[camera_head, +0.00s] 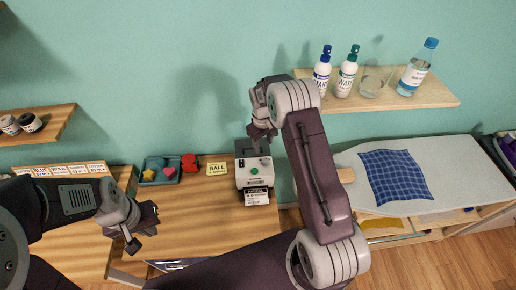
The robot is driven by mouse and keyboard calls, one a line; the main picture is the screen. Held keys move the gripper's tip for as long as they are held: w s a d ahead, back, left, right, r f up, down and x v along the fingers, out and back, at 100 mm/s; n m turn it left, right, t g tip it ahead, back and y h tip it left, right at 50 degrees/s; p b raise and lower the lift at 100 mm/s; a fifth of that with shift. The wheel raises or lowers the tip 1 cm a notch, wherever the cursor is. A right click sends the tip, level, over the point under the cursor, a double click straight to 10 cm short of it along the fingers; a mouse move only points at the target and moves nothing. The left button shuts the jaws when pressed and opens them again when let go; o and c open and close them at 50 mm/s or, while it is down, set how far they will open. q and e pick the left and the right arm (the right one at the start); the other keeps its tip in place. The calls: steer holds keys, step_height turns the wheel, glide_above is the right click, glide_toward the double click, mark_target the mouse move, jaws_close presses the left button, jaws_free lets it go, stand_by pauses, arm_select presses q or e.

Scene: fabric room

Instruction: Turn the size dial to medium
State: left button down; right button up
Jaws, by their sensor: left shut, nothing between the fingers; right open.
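A small white and dark grey machine (252,178) stands on the wooden table, with a green round spot (254,171) on its front and a white label below. I cannot clearly make out the size dial or its setting; my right gripper covers part of the machine's top. My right gripper (259,136) is open and points down at the top of the machine; whether it touches is too small to tell. My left gripper (134,243) is shut and empty, above the table's left part, well away from the machine.
A yellow BALL card (217,169) and a dark tray (160,178) with coloured shapes lie left of the machine. A wall shelf (430,97) with bottles and a glass is behind my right arm. An ironing board (455,165) with blue checked cloth (395,176) stands right.

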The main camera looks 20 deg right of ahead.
mark_target(265, 160)
steer(key=f+p, duration=0.1)
steer(key=f, duration=0.1)
steer(key=f+p, duration=0.1)
steer(key=f, duration=0.2)
steer(key=s+f+p, duration=0.1)
steer(key=f, duration=0.2)
steer(key=shift+d+p, duration=0.25)
steer(key=shift+p, duration=0.1)
steer(key=shift+f, duration=0.6)
arm_select(q)
steer(key=r, duration=0.4)
steer(key=shift+a+r, duration=0.2)
steer(key=shift+r, duration=0.05)
arm_select(e)
jaws_close()
